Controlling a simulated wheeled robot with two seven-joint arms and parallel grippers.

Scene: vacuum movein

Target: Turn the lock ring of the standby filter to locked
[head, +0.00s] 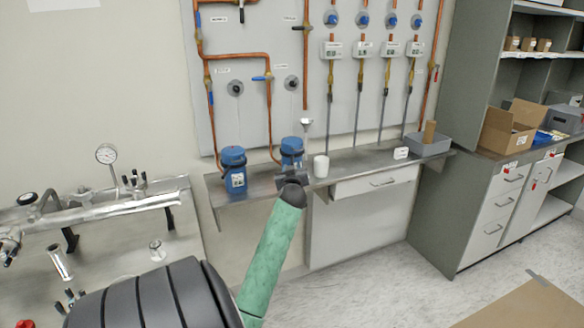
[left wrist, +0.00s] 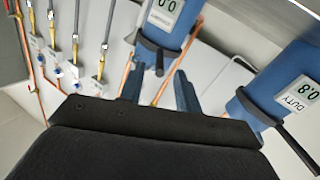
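The standby filter (head: 292,147) is the right one of two blue canisters on the wall shelf. In the left wrist view the standby filter (left wrist: 186,22) is upside down, with a 0.0 display. Its black lock ring (left wrist: 152,46) has a short handle pointing toward my gripper. My left gripper (head: 291,173) is just in front of this filter, hiding its lower part. In the wrist view my left gripper (left wrist: 160,80) is open, its two fingers apart on either side of the handle's end. I cannot tell whether they touch it. My right gripper is not in view.
The duty filter (head: 233,170), showing 0.8, stands left of the standby filter. A white cup (head: 321,166) stands close on the right. Copper pipes (head: 268,105) run down behind. The shelf (head: 345,170) also carries a grey bin (head: 428,146). A metal bench rig (head: 100,215) is at left.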

